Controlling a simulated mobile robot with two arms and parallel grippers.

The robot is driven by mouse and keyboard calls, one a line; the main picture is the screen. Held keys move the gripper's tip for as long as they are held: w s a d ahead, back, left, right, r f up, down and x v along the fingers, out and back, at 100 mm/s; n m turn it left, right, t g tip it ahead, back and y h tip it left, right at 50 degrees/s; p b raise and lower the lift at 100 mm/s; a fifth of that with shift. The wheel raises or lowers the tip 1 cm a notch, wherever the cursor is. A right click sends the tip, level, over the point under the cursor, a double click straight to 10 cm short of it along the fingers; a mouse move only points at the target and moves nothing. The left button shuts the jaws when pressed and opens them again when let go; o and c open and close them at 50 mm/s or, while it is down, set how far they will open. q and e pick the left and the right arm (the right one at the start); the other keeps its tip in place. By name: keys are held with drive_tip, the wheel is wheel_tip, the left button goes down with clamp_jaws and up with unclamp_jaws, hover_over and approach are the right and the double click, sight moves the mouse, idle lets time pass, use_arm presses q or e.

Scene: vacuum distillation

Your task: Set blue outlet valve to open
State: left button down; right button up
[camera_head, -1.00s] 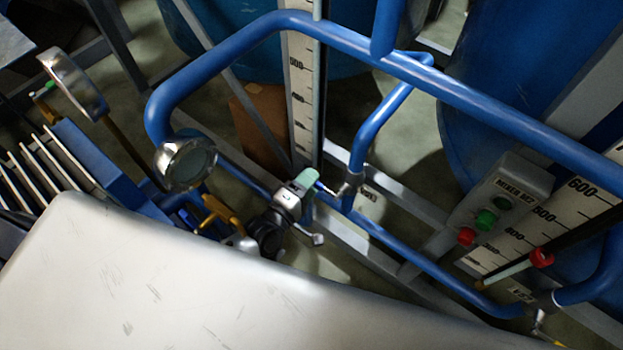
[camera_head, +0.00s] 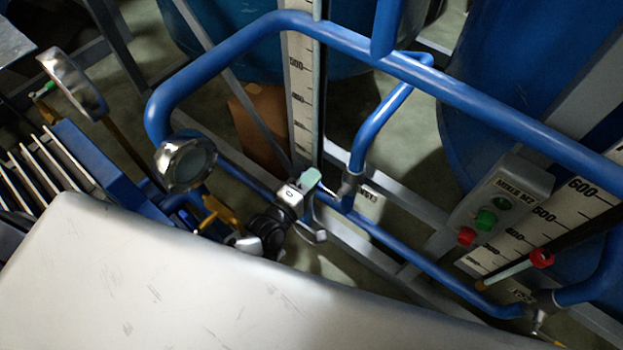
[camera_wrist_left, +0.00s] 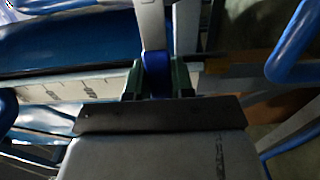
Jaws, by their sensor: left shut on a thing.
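My left gripper (camera_head: 311,180) is at the blue pipework, beside the valve fitting (camera_head: 349,184) on the upright blue pipe. In the head view its pale green fingers hide most of the handle. In the left wrist view its two dark green fingers (camera_wrist_left: 157,82) close on either side of the blue valve handle (camera_wrist_left: 156,68). A grey metal lever (camera_wrist_left: 151,25) runs up from the blue grip. The valve's exact angle cannot be told. My right gripper is not in view.
Blue pipes (camera_head: 480,97) surround the gripper. A round gauge (camera_head: 185,163) stands to its left. A button box (camera_head: 499,207) with red and green buttons and a white level scale (camera_head: 576,192) are at right. A brown box (camera_head: 262,125) is on the floor behind.

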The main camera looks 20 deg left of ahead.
sight(320, 184)
use_arm(q)
drive_tip(key=shift+r, duration=0.1)
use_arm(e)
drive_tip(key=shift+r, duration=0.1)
